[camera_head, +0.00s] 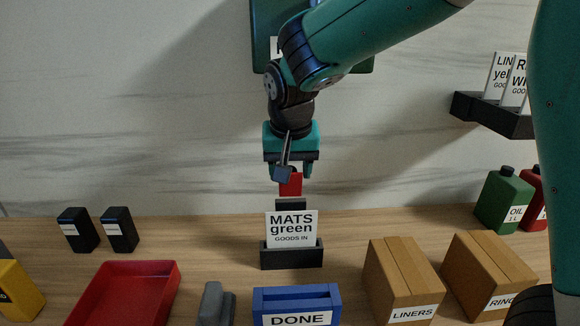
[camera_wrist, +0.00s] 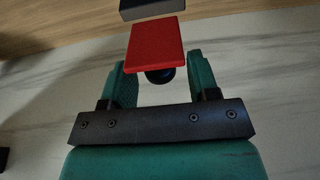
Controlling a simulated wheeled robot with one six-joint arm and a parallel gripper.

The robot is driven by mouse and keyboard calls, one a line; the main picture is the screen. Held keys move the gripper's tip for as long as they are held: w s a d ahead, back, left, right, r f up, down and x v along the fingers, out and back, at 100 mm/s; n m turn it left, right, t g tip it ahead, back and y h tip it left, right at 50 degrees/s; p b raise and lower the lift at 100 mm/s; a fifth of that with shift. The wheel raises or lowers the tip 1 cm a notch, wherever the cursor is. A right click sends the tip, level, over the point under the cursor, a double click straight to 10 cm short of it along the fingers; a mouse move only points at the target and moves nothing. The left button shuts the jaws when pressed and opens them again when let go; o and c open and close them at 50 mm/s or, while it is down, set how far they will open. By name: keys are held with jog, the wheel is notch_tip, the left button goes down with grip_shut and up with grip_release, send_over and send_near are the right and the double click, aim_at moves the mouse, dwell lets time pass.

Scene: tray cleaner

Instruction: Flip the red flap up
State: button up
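The red flap (camera_head: 290,185) is a small red plate just below my gripper (camera_head: 291,173) in the head view, above a dark block (camera_head: 290,204). In the wrist view the red flap (camera_wrist: 155,45) shows its flat face at and beyond the fingertips of my gripper (camera_wrist: 158,68). The two green fingers are apart, one on each side of the flap's near end. I cannot tell whether either finger touches it. A dark round part (camera_wrist: 160,76) is partly hidden behind the flap. How the flap is hinged is not visible.
A "MATS green" card (camera_head: 291,228) stands in a black holder (camera_head: 291,256) in front. A blue DONE box (camera_head: 297,295), a red tray (camera_head: 125,290) and cartons (camera_head: 403,280) line the wooden surface. A pale wall (camera_head: 130,120) is behind. A dark shelf (camera_head: 490,115) juts out at right.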

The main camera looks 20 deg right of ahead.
jog(key=v, duration=0.7)
jog(key=shift+s+r+b, duration=0.1)
jog(key=shift+r+b, duration=0.15)
jog(key=shift+b, duration=0.05)
